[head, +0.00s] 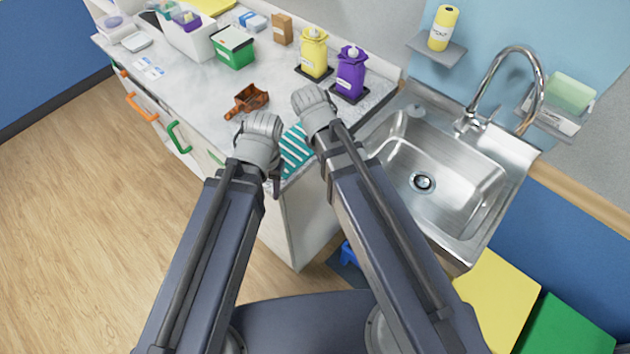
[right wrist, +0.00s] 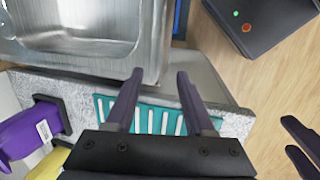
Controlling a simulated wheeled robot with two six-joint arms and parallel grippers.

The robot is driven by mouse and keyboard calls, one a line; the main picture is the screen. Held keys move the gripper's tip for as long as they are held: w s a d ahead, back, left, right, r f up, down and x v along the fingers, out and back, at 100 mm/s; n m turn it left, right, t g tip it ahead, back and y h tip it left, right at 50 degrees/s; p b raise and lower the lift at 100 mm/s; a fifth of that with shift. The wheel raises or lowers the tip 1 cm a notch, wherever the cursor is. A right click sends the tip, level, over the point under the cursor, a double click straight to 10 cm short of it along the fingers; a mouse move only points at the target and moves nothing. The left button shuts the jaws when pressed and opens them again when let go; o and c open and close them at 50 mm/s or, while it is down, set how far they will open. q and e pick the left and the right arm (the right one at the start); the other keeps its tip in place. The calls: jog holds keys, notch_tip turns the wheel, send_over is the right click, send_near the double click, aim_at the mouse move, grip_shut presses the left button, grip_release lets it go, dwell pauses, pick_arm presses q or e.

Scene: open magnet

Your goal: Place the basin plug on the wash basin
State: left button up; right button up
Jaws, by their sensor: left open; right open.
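The steel wash basin (head: 447,205) is set in the counter at the right, with an open, dark-centred drain (head: 423,183) in its floor. A small grey round piece (head: 415,111) lies on its back-left rim; it may be the basin plug, but I cannot tell for sure. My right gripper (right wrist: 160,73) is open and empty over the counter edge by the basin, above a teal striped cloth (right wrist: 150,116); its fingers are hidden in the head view. My left gripper (head: 276,188) is open, beside the counter's front edge, left of the cloth; its fingers also show at the right wrist view's edge.
A curved tap (head: 510,65) rises behind the basin. Yellow (head: 313,55) and purple (head: 350,75) dispensers stand on dark trays left of it. A brown scoop-like item (head: 248,98) and green box (head: 233,50) are further left. Bare counter lies around the scoop.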

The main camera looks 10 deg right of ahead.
jog(key=s+a+m+y, duration=0.1)
jog(key=s+a+m, duration=0.3)
jog(key=s, duration=0.3)
jog(key=shift+s+a+f+g+y, duration=0.3)
jog(key=shift+s+a+g+y, duration=0.1)
jog(key=shift+a, duration=0.4)
